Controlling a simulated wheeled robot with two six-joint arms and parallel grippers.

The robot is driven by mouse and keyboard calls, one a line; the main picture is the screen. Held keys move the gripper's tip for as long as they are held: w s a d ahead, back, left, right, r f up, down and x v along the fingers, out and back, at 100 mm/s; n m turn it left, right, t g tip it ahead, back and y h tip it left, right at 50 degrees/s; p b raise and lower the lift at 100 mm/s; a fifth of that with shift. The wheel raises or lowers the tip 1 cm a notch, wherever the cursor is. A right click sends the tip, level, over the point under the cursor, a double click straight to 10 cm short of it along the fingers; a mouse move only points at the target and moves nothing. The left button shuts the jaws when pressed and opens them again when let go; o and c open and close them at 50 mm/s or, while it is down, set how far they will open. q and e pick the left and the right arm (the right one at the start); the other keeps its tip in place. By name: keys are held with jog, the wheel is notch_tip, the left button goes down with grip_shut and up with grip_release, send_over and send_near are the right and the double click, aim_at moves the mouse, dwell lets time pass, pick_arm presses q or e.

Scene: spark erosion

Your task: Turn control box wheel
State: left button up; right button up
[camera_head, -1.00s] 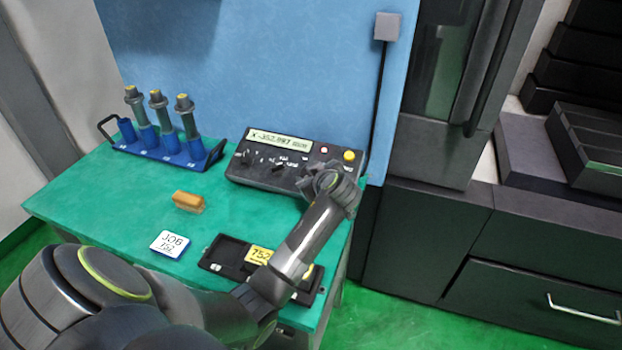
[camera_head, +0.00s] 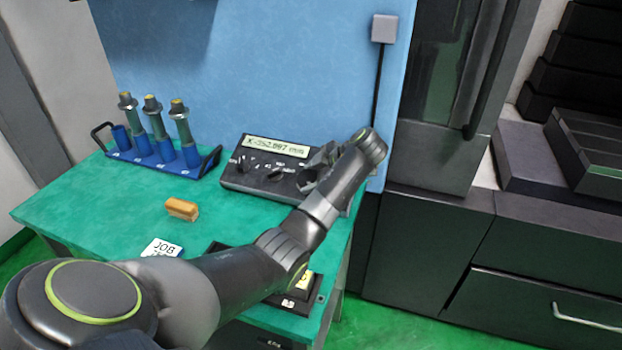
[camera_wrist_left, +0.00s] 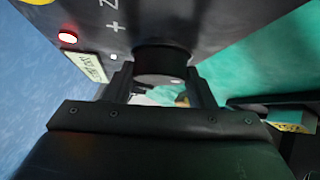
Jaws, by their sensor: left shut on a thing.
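The control box (camera_head: 250,182) is a dark box with a lit readout reading X -352.097 and several knobs. It stands at the back right of the green table. In the left wrist view its dark panel (camera_wrist_left: 210,22) fills the top, with a red light and a "+ Z" marking. A dark round wheel (camera_wrist_left: 165,62) sticks out of the panel there. My left gripper (camera_wrist_left: 163,88) is shut on the wheel, one finger on each side. In the head view my left gripper (camera_head: 318,172) is at the box's right end, and my wrist hides the wheel. My right gripper is not seen.
A blue rack (camera_head: 150,158) with several tool holders stands at the back left. A wooden-backed brush (camera_head: 182,208) and a JOB card (camera_head: 162,248) lie on the green table (camera_head: 90,205). A black tray (camera_head: 318,292) is partly under my left arm. Dark cabinets (camera_head: 420,245) stand at the right.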

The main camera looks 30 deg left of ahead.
pick_arm(q)
jog(key=shift+f+n+g+h, duration=0.1)
jog(key=shift+n+g+h, duration=0.2)
jog(key=shift+n+g, duration=0.15)
jog(key=shift+f, duration=0.1)
jog(key=o, duration=1)
jog(key=shift+w, duration=0.15)
jog(key=shift+d+r+p, duration=0.2)
jog(key=shift+r+p, duration=0.3)
jog(key=shift+p, duration=0.1)
jog(key=shift+p+v, duration=6.05)
jog(key=shift+v, duration=2.15)
